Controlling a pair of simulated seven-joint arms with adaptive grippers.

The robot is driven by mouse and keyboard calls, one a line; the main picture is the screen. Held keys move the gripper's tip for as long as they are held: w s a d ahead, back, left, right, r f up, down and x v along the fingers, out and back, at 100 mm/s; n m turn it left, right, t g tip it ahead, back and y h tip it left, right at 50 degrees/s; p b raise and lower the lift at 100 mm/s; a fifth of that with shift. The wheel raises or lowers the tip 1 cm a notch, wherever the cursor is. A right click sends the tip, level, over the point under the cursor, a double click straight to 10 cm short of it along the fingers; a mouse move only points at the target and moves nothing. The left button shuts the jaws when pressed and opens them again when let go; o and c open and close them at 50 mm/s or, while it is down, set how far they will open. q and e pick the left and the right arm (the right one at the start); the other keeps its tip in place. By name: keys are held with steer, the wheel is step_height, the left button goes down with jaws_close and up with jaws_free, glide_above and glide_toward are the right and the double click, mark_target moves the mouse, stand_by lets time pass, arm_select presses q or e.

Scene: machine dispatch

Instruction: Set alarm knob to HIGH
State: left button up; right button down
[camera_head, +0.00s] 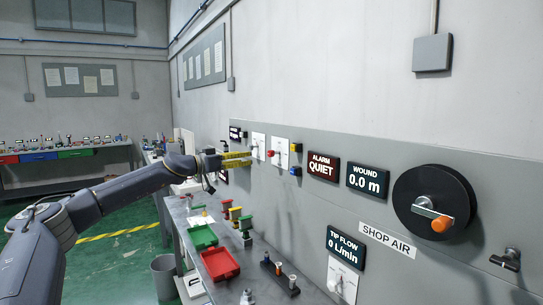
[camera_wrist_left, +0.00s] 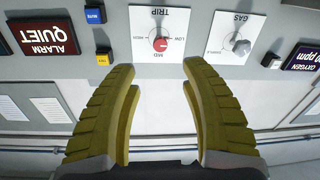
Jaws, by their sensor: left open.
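The alarm display (camera_head: 322,167) reads QUIET; it also shows upside down in the left wrist view (camera_wrist_left: 40,37). Beside it, a white plate marked TRIP (camera_wrist_left: 160,20) carries a red knob (camera_wrist_left: 160,44) with LOW, MID and another mark around it. The knob also shows in the head view (camera_head: 270,153). My left gripper (camera_head: 250,159) is open and empty in front of the wall panel. In the left wrist view its yellow fingers (camera_wrist_left: 160,68) spread to either side below the knob, apart from it. My right gripper is not in view.
A GAS plate with a grey knob (camera_wrist_left: 241,46) neighbours the TRIP plate. A blue button (camera_wrist_left: 95,15) and a yellow button (camera_wrist_left: 103,57) sit on its other side. A bench below holds a green tray (camera_head: 202,237) and a red tray (camera_head: 220,263). A black reel (camera_head: 434,190) stands out at right.

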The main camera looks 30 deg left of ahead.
mark_target(269, 155)
arm_select(q)
steer(key=x, duration=1.2)
steer(key=shift+w+d, duration=0.15)
steer(key=shift+w, duration=0.2)
jaws_close()
